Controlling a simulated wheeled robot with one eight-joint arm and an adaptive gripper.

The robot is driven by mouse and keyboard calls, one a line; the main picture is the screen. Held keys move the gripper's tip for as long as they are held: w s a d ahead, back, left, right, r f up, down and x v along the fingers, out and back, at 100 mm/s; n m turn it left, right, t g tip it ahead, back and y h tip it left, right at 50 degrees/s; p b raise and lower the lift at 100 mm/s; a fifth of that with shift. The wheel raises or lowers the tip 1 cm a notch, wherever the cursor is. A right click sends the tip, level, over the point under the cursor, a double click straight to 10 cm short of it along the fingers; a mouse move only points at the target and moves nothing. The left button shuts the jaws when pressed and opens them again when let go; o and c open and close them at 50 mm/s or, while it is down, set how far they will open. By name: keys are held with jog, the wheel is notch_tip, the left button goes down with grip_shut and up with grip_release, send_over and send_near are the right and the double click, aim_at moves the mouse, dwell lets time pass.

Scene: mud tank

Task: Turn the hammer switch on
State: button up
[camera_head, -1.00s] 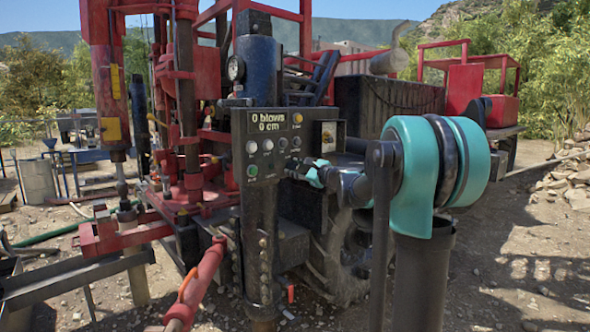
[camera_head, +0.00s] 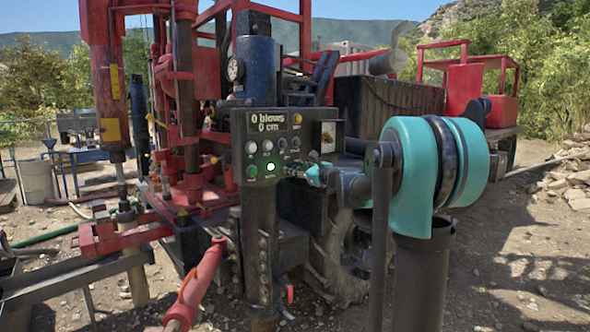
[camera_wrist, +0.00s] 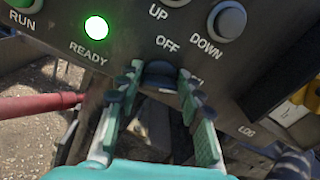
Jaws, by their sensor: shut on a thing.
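The hammer control panel (camera_head: 240,140) is a dark box whose display reads "0 blows 0 cm". In the wrist view, a dark rotary switch (camera_wrist: 160,69) sits below the word OFF; a label at its right is partly hidden by my finger. My gripper (camera_wrist: 160,80) is shut on this switch, with one green-padded finger on each side. The switch's exact pointer direction is hidden between the fingers. The READY lamp (camera_wrist: 98,29) left of it glows bright green, and the lit lamp also shows in the head view (camera_head: 271,165). My gripper (camera_head: 297,170) reaches the panel's lower right there.
A green RUN button (camera_wrist: 25,5) is at the upper left of the wrist view. The UP button (camera_wrist: 176,1) and DOWN button (camera_wrist: 228,20) are above the switch. A red hydraulic cylinder (camera_head: 203,279) slopes below the panel.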

jog(key=shift+f, duration=0.1)
jog(key=o, duration=1.1)
jog(key=v, duration=1.2)
